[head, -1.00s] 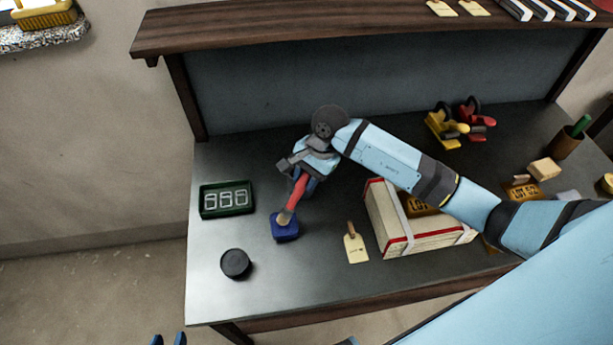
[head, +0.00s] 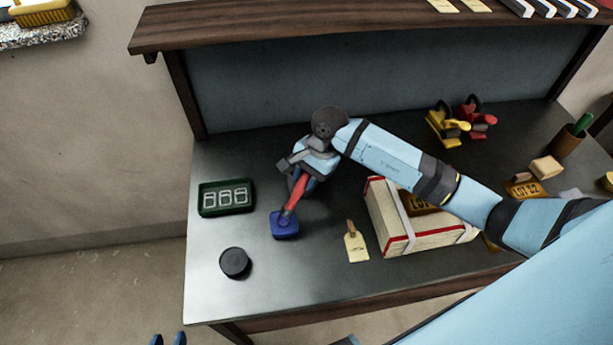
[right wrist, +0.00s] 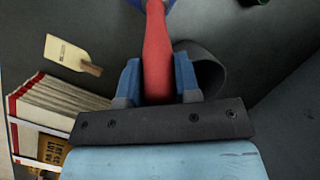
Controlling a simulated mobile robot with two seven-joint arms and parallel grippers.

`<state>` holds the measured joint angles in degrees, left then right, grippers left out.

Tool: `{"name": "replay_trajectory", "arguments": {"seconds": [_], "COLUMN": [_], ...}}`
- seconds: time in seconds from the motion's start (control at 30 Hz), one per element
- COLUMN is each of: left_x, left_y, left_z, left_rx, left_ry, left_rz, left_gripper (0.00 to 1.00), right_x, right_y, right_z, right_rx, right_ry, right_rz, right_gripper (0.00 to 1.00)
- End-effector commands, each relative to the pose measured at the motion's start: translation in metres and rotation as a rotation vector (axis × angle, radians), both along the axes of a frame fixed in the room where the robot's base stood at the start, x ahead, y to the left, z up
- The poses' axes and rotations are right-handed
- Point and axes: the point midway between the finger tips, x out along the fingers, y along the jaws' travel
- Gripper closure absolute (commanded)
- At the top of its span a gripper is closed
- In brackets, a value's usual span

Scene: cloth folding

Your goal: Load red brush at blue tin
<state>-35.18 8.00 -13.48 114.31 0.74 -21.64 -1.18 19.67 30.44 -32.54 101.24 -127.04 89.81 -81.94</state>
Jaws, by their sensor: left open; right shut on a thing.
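My right gripper (head: 303,180) is shut on the red brush (head: 296,194) and holds it tilted, its lower end down at the blue tin (head: 285,226). The bristles are hidden in the tin's mouth; whether they touch the bottom I cannot tell. In the right wrist view the red handle (right wrist: 157,45) runs between my blue fingers (right wrist: 158,84), and a sliver of the blue tin shows at the top edge. My left gripper (head: 168,340) is open and empty at the bottom edge of the head view, with only its fingertips showing.
A black round lid (head: 235,262) and a green tray with metal clips (head: 206,209) lie left of the tin. A tan tag (head: 356,245) and a strapped paper stack (head: 402,242) lie to the right. Yellow and red clamps (head: 446,128) stand behind.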

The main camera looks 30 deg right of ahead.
Motion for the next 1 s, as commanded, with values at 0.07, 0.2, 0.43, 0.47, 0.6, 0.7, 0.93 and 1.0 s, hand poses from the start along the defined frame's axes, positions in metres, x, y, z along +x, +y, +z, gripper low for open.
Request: {"name": "replay_trajectory", "arguments": {"seconds": [0.07,0.2,0.43,0.47,0.6,0.7,0.93,1.0], "left_x": [-0.0001,-0.0001,-0.0004,-0.0005,-0.0006,-0.0006,-0.0005,-0.0005], "left_y": [0.0000,0.0000,0.0001,0.0002,0.0002,0.0003,0.0003,0.0004], "left_z": [-0.0003,-0.0012,-0.0036,-0.0039,-0.0051,-0.0057,-0.0071,-0.0075], "left_rx": [0.000,0.000,0.001,0.001,0.001,0.001,0.001,0.001], "left_ry": [0.000,0.000,0.002,0.002,0.003,0.003,0.003,0.003], "left_rz": [0.000,0.000,0.000,0.000,0.000,0.000,0.000,0.000], "left_gripper": [0.57,0.57,0.57,0.57,0.57,0.57,0.57,0.57], "right_x": [-0.0001,-0.0001,-0.0001,-0.0002,-0.0003,-0.0004,-0.0008,-0.0008], "right_y": [0.0001,0.0001,0.0003,0.0002,0.0004,0.0004,0.0005,0.0004], "right_z": [-0.0003,-0.0005,-0.0009,-0.0009,-0.0012,-0.0015,-0.0022,-0.0024], "right_rx": [0.000,0.000,0.000,0.000,0.000,0.000,-0.001,-0.001], "right_ry": [0.000,0.000,0.000,0.000,0.000,0.000,0.002,0.002], "right_rz": [0.000,0.000,0.001,0.001,0.001,0.001,0.001,0.001], "right_gripper": [0.93,0.93,0.93,0.93,0.93,0.93,0.93,0.93]}}
